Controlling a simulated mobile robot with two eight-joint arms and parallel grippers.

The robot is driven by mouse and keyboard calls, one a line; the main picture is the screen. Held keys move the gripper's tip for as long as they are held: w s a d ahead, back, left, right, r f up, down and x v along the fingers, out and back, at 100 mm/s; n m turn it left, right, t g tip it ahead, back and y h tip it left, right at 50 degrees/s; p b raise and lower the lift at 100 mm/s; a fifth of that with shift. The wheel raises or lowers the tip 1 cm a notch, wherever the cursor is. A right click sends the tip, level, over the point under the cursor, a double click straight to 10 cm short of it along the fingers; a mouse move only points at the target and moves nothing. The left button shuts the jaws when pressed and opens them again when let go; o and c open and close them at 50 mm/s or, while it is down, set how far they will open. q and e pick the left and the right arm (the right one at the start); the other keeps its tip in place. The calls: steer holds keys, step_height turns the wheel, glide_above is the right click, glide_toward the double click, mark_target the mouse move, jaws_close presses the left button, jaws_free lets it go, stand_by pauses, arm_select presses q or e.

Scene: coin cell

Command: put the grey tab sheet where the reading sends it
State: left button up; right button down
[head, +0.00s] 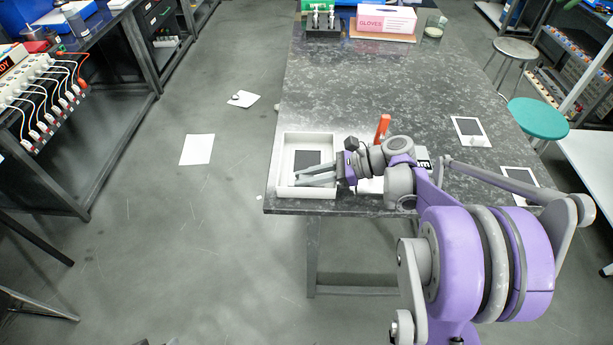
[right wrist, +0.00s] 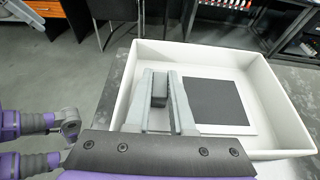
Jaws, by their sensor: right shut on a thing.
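My right gripper (head: 300,178) reaches from the right into a white tray (head: 279,158) at the table's near left corner. In the right wrist view the gripper (right wrist: 160,90) is shut on a small dark grey piece (right wrist: 158,88), seen between its fingertips; it may be the grey tab sheet. Inside the tray, beside the fingers, a dark square (right wrist: 214,100) lies on a white card, also visible in the head view (head: 307,158). Whether the held piece touches the tray floor I cannot tell. No reading is legible; my right arm covers part of a white item with black marks (head: 423,160). My left gripper is out of view.
An orange upright piece (head: 383,127) stands behind my right arm. Two white cards with dark squares, one farther back (head: 470,128) and one nearer (head: 520,180), lie on the right. A pink-and-white glove box (head: 386,22) stands at the back. The table's middle is clear.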

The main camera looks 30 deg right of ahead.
steer(key=c, duration=1.1)
jaws_free()
steer(key=shift+o, duration=0.2)
steer(key=v, duration=1.2)
steer(key=shift+d, duration=0.1)
